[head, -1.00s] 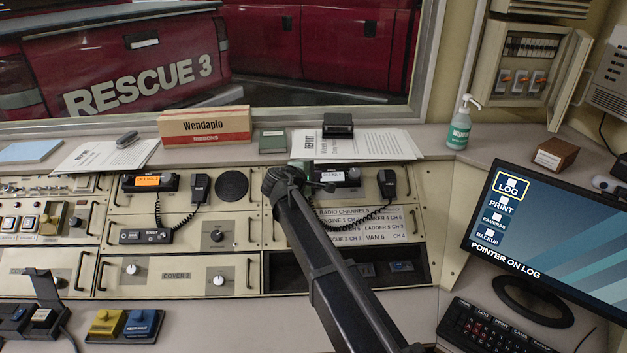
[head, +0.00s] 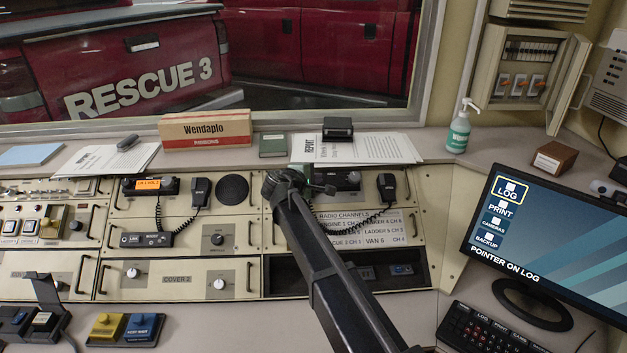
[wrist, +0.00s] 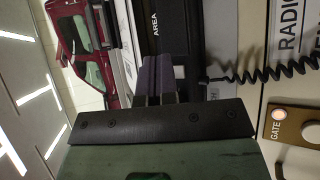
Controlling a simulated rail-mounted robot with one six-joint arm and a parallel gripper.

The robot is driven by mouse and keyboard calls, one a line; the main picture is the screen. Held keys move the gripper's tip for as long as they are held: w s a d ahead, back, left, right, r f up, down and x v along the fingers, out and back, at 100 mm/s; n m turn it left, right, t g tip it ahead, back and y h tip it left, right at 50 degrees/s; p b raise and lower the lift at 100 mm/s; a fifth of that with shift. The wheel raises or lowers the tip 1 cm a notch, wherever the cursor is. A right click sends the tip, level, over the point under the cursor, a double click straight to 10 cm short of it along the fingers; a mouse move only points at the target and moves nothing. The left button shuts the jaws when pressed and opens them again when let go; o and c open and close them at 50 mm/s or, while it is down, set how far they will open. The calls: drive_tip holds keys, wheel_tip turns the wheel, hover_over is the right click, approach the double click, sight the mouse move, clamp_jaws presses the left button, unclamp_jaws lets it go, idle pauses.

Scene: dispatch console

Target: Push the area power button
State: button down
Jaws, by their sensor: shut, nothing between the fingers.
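The black area radio (head: 349,181) sits at the top of the console's right section, with a coiled-cord handset at its right. My gripper (head: 327,188) is at the left part of its front and hides some of it. In the wrist view, the dark face marked AREA (wrist: 156,24) lies just beyond my gripper (wrist: 159,58), whose fingers are together and empty.
Another radio (head: 150,186) with a lit orange display and handset is on the left. Papers (head: 370,148) and a black box (head: 337,128) lie on the ledge behind. A monitor (head: 550,245) and keyboard (head: 490,328) stand at the right. A brown GATE panel (wrist: 295,127) shows in the wrist view.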

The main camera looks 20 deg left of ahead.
drive_tip(key=shift+r, duration=0.1)
drive_tip(key=s+r+p, duration=0.1)
drive_tip(key=s+d+r+p, duration=0.1)
drive_tip(key=r+p, duration=0.1)
drive_tip(key=s+r+p, duration=0.1)
drive_tip(key=r+p, duration=0.1)
drive_tip(key=shift+d, duration=0.15)
drive_tip(key=shift+f, duration=0.1)
idle(0.3)
